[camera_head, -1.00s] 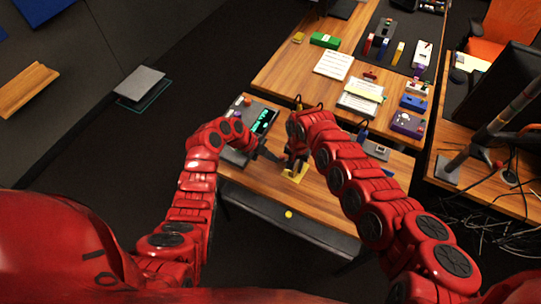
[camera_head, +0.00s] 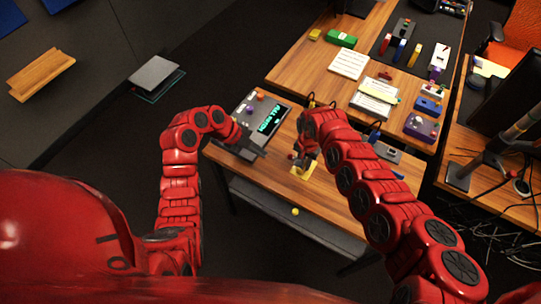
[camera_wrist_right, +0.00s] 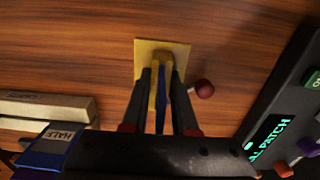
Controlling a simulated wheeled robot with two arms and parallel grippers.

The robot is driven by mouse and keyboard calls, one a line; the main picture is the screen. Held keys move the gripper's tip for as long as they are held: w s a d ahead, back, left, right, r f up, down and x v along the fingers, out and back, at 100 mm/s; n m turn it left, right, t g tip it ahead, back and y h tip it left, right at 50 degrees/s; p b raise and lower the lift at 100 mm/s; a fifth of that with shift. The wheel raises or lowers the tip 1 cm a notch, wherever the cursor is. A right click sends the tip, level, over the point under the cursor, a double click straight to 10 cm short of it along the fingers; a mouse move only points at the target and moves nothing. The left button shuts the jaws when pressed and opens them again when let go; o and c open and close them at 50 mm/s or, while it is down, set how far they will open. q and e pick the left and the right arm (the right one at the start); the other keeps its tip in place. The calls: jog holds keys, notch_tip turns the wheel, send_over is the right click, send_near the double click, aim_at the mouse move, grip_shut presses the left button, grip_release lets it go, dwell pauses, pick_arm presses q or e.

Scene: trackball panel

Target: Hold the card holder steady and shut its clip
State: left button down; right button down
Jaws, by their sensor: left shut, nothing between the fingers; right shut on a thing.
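The card holder has a yellow square base (camera_head: 303,170) on the wooden desk. In the right wrist view its base (camera_wrist_right: 178,48) lies flat, with a yellow upright rising between my fingers. My right gripper (camera_wrist_right: 161,85) is shut on this upright, with a dark blue piece also showing between the fingers. A dark red ball knob (camera_wrist_right: 204,88) shows beside the fingers; its link to the holder is hidden, and I cannot tell how the clip stands. My left gripper (camera_head: 258,152) is shut and empty, left of the holder and apart from it, near the grey panel.
The grey panel (camera_head: 243,124) with a lit teal display stands left of the holder. In the right wrist view, a blue piece labelled HALF (camera_wrist_right: 52,145) lies left. A yellow ball (camera_head: 295,212) shows at the front edge. Papers and small boxes lie farther back.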

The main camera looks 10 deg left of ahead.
pick_arm(q)
jog(key=shift+v, duration=0.9)
jog(key=w+n, duration=0.2)
jog(key=n, duration=0.2)
jog(key=w+a+n, duration=0.1)
jog(key=w+n, duration=0.1)
jog(key=n, duration=0.2)
jog(key=w+a+n, duration=0.1)
jog(key=w+n, duration=0.1)
jog(key=n, duration=0.2)
jog(key=shift+w+f+g, duration=0.1)
jog(key=shift+w+g, duration=0.05)
jog(key=shift+g, duration=0.15)
jog(key=n, duration=0.2)
jog(key=w+n, duration=0.1)
jog(key=n, duration=0.2)
jog(key=shift+w+a, duration=0.2)
jog(key=shift+w, duration=0.05)
jog(key=x, duration=0.9)
jog(key=shift+d+f, duration=0.15)
jog(key=shift+d, duration=0.05)
jog(key=shift+s+d+f, duration=0.1)
jog(key=shift+d+f, duration=0.15)
jog(key=shift+d, duration=0.1)
jog(key=shift+s+d, duration=0.45)
jog(key=shift+d, duration=0.3)
jog(key=shift+s+d, duration=0.45)
jog(key=shift+d, duration=0.35)
